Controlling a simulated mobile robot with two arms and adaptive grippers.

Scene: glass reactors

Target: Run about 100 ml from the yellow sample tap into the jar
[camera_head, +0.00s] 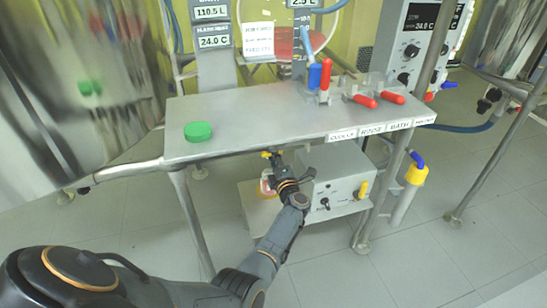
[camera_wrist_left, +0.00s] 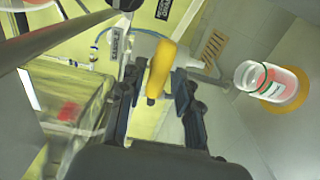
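The yellow tap handle (camera_wrist_left: 162,65) stands between the fingers of my left gripper (camera_wrist_left: 157,92) in the left wrist view. The fingers are apart, with a gap visible on each side of the handle. In the head view my left gripper (camera_head: 280,172) is under the front edge of the steel table, and a bit of the yellow tap (camera_head: 266,154) shows just above it. In the head view the jar (camera_head: 266,186) is partly hidden by my gripper. My right gripper is not in view.
The steel table (camera_head: 240,110) holds a green lid (camera_head: 198,131) and several red- and blue-handled parts. A grey control box (camera_head: 335,185) stands close right of my gripper. A table leg (camera_head: 193,225) is at left. Open floor lies at the lower right.

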